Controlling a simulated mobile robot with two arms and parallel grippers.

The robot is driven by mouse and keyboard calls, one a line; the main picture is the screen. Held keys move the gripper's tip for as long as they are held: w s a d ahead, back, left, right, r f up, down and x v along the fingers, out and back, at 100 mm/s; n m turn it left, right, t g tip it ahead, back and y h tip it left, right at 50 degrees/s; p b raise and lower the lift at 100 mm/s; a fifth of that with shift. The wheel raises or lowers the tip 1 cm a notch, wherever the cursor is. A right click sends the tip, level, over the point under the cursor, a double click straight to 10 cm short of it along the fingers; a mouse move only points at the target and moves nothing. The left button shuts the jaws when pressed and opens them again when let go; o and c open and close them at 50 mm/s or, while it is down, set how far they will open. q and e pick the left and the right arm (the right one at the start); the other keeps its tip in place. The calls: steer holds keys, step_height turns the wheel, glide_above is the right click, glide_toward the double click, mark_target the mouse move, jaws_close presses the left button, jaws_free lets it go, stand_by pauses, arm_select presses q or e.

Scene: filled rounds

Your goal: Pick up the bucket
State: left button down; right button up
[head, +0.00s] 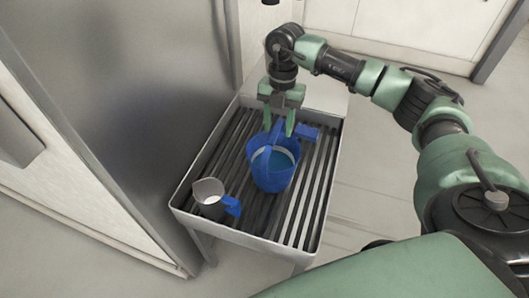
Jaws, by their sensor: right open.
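The blue bucket (273,177) stands upright on a slatted grey rack table, with its blue handle arched over the opening and pale blue inside. My right gripper (282,130) points down at the bucket's far rim, close to the top of the handle. Its two green fingers are apart, with part of the blue handle seen between or just behind them. I cannot tell whether they touch it. My left gripper is not in the view.
A tall grey metal cabinet (140,75) borders the table on the left. The floor (365,195) to the right is clear.

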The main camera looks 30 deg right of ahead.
mark_target(274, 134)
steer(key=shift+w, duration=0.35)
steer(key=shift+w+f, duration=0.1)
steer(key=shift+w, duration=0.1)
steer(key=shift+s+a+f, duration=0.1)
steer(key=shift+s+f, duration=0.05)
steer(key=shift+f, duration=0.45)
steer(key=shift+s+a+f, duration=0.1)
steer(key=shift+f, duration=0.5)
steer(key=f, duration=0.3)
steer(key=f+p, duration=0.1)
steer(key=f, duration=0.1)
steer(key=shift+a, duration=0.3)
jaws_close()
steer(key=shift+w+r, duration=0.1)
steer(key=shift+r, duration=0.05)
